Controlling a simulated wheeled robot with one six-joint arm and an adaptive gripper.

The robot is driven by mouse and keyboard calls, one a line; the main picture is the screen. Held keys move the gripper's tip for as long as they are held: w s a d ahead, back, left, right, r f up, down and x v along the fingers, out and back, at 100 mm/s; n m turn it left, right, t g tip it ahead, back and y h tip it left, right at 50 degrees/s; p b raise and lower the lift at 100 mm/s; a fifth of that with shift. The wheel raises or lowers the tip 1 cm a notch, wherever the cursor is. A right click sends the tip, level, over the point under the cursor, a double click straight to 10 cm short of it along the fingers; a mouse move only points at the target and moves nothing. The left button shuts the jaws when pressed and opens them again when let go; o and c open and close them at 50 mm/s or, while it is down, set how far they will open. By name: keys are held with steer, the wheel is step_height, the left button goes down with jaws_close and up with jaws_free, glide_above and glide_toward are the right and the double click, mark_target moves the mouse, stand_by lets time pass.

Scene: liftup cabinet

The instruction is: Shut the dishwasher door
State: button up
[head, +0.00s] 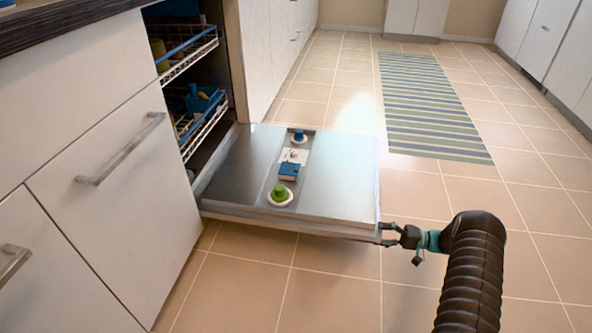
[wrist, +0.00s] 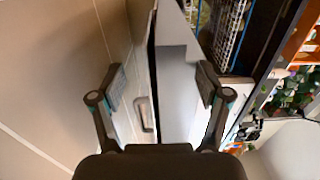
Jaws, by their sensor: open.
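The dishwasher door (head: 335,180) is folded down and lies nearly flat above the floor, its steel inner face up. My gripper (head: 387,234) is at its near right corner, at the free end. In the wrist view the door (wrist: 177,85) shows between the two fingers of my gripper (wrist: 160,84), one finger on each side. The fingers are spread. A light patch with a dark bar (wrist: 145,113), possibly the door's handle, shows by the left finger. I cannot tell whether a finger touches the door.
Two racks with dishes, an upper one (head: 190,60) and a lower one (head: 207,125), sit inside the dishwasher. White drawers (head: 110,190) with bar handles stand left of it. A striped rug (head: 425,105) lies on the tiled floor, which is clear around the door.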

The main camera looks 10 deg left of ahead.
steer(key=shift+r+p, duration=0.5)
steer(key=shift+r, duration=0.75)
steer(key=shift+r, duration=0.15)
steer(key=shift+h, duration=0.8)
steer(key=r+p, duration=0.2)
steer(key=r, duration=0.1)
steer(key=r+p, duration=0.1)
steer(key=r, duration=0.2)
steer(key=r+p, duration=0.2)
steer(key=r, duration=0.1)
steer(key=shift+a+r+p, duration=0.15)
steer(key=shift+a+p, duration=0.2)
steer(key=shift+a, duration=0.05)
steer(key=a+r+h+p, duration=0.2)
steer(key=a+r, duration=0.5)
steer(key=r, duration=0.6)
steer(key=a+r+h+p, duration=0.3)
steer(key=a+r, duration=0.5)
steer(key=r, duration=0.6)
steer(key=a+r+h+p, duration=0.3)
steer(key=a+r, duration=0.4)
steer(key=r, duration=0.6)
steer(key=shift+a+r, duration=0.15)
steer(key=shift+r, duration=0.15)
steer(key=shift+f, duration=0.15)
steer(key=shift+d+f, duration=0.2)
steer(key=shift+d, duration=0.2)
